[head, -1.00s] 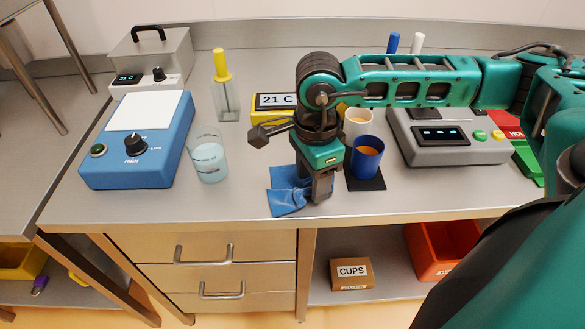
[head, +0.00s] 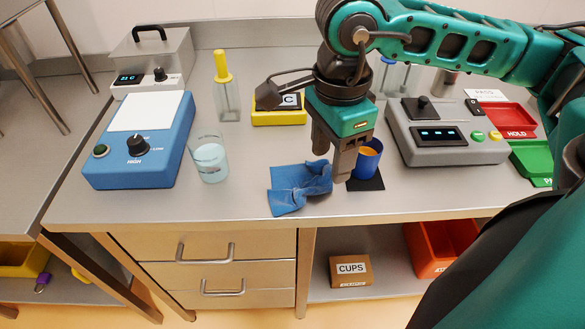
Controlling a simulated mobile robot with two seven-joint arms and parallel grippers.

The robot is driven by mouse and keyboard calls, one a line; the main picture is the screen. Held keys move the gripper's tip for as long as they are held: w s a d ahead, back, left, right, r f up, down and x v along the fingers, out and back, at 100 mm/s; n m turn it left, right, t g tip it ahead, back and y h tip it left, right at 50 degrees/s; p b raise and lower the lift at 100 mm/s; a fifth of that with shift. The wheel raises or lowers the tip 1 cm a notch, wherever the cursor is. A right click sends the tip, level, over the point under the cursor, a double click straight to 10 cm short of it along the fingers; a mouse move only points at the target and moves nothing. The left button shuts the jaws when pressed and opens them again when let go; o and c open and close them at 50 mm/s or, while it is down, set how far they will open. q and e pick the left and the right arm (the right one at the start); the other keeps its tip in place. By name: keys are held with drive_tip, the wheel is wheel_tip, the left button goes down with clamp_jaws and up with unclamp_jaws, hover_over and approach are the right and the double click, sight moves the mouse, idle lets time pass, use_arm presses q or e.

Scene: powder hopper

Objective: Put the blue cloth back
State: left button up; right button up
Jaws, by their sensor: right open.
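The blue cloth (head: 297,188) lies crumpled on the steel bench near its front edge, in the middle of the head view. My right gripper (head: 333,172) is open and empty. It points down above the bench, just above and to the right of the cloth, and partly covers the view behind it. The fingers look clear of the cloth. My left gripper is not in view.
A glass beaker (head: 210,158) and blue hotplate device (head: 140,145) stand left. A grey device (head: 445,145) stands right.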

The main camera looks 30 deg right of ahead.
drive_tip(key=shift+w+a+f, duration=0.15)
drive_tip(key=shift+w+f, duration=0.05)
drive_tip(key=shift+f, duration=0.05)
drive_tip(key=shift+c, duration=1.4)
drive_tip(key=w+f, duration=0.1)
drive_tip(key=w+a+f, duration=0.1)
drive_tip(key=f, duration=0.1)
drive_tip(key=w+a+f, duration=0.1)
drive_tip(key=f, duration=0.1)
drive_tip(key=shift+w+a, duration=0.1)
clamp_jaws()
drive_tip(key=shift+f, duration=0.65)
wheel_tip(320, 180, down, 4)
drive_tip(key=b, duration=0.4)
drive_tip(key=shift+r, duration=0.25)
